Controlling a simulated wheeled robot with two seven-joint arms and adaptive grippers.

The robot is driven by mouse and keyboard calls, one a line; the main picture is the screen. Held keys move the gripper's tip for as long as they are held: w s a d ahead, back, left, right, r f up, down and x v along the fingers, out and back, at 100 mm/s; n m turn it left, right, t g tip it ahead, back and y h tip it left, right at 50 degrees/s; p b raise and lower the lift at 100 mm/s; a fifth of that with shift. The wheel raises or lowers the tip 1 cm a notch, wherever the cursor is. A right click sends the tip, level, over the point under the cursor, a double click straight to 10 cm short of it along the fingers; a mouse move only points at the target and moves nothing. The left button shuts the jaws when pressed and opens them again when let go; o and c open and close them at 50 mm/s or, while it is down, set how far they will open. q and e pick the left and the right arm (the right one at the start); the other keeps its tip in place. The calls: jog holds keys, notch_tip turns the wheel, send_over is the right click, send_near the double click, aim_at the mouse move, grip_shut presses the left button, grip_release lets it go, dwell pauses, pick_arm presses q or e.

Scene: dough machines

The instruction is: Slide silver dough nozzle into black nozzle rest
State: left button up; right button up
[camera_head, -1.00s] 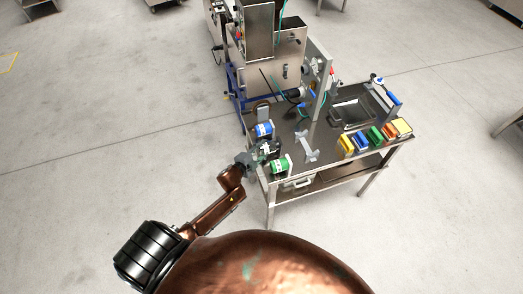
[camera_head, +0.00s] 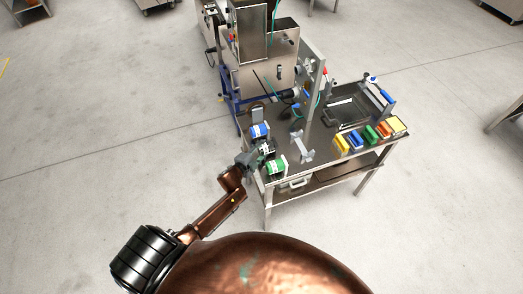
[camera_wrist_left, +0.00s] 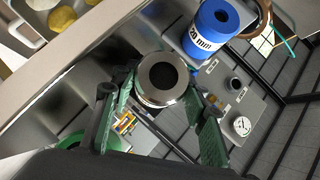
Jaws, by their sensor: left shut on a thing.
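The silver dough nozzle (camera_wrist_left: 161,79) is a short metal cylinder with a dark round opening, seen end-on in the left wrist view. My left gripper (camera_head: 259,158) is shut on it, with green-padded fingers on both sides. In the head view the gripper is at the table's left edge, between a blue-labelled holder (camera_head: 260,130) and a green-labelled holder (camera_head: 276,166). Dark parts (camera_head: 268,146) lie between these holders; I cannot tell if they are the black nozzle rest. The gripper partly covers this spot. My right gripper is not in view.
The blue holder also shows in the left wrist view (camera_wrist_left: 214,25), marked 20 mm. A grey bracket (camera_head: 301,147) stands right of the holders. Coloured boxes (camera_head: 369,136) line the table's front edge. The dough machine (camera_head: 262,62) stands behind.

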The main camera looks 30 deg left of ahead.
aim_at(260, 152)
pick_arm(q)
jog(key=o, duration=1.3)
jog(key=shift+o, duration=0.6)
jog(key=shift+o, duration=1)
jog(key=shift+s, duration=0.2)
jog(key=shift+p+v, duration=1.15)
jog(key=shift+v, duration=0.3)
jog(key=shift+s+r, duration=0.25)
jog(key=shift+s, duration=0.05)
jog(key=shift+s+p, duration=0.3)
jog(key=shift+p, duration=0.1)
